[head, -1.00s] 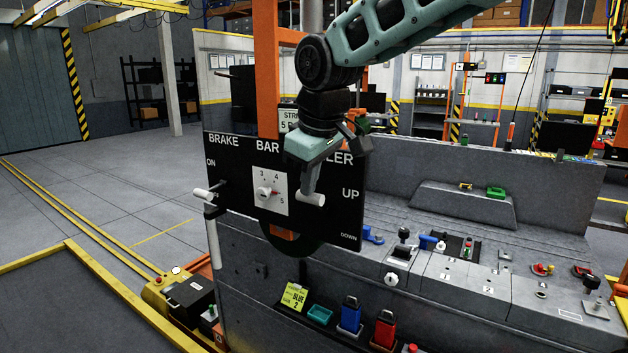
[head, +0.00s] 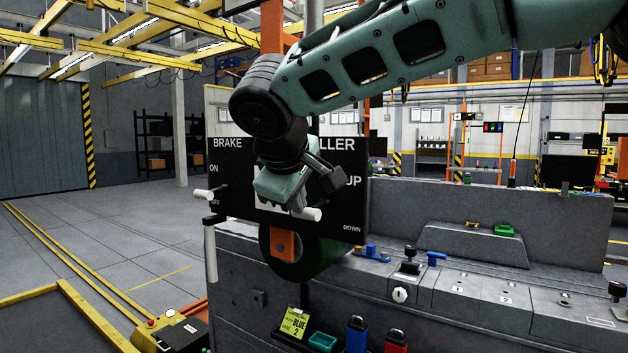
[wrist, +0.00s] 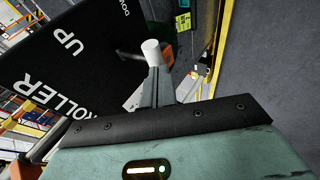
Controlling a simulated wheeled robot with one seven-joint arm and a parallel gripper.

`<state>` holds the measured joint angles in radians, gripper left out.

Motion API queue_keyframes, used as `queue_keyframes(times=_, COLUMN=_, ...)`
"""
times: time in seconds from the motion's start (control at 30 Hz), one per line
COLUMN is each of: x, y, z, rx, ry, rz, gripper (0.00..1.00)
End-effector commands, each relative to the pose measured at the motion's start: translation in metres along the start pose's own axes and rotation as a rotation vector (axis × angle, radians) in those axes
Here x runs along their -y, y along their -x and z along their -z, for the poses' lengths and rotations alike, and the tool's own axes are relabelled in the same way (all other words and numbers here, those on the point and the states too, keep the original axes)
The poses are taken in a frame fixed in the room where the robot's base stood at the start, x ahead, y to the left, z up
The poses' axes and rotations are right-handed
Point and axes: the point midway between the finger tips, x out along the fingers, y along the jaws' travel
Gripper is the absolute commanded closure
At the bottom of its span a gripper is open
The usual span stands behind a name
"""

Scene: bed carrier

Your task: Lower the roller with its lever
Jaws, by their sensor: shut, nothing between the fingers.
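A black panel (head: 333,219) carries the words BRAKE and ROLLER, the latter partly hidden, with UP and DOWN at its right. The roller lever's white handle (head: 306,214) sticks out between the UP and DOWN levels; it also shows in the wrist view (wrist: 151,50). My gripper (head: 296,205) is shut and empty, its fingertips at the handle; whether they touch it I cannot tell. In the wrist view, the fingers (wrist: 154,88) end just below the white handle. The roller (head: 318,258), dark green with an orange bracket at its end, hangs below the panel.
The brake lever (head: 204,194) sticks out at the panel's left. A grey console (head: 470,292) with knobs and switches runs to the right. Bins and a yellow-green note (head: 293,323) sit low in front. Open floor (head: 110,235) lies to the left.

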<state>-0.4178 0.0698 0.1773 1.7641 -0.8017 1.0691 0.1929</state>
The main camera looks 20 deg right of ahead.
Motion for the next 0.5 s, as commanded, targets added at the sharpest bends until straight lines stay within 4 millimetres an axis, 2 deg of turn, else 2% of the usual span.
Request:
queue_keyframes(times=0.13, x=0.0072, y=-0.0055, z=-0.0019, rx=0.0, ry=0.001, rz=0.001, gripper=1.0)
queue_keyframes(times=0.5, x=0.0104, y=-0.0077, z=-0.0027, rx=0.001, ry=0.001, rz=0.002, gripper=1.0)
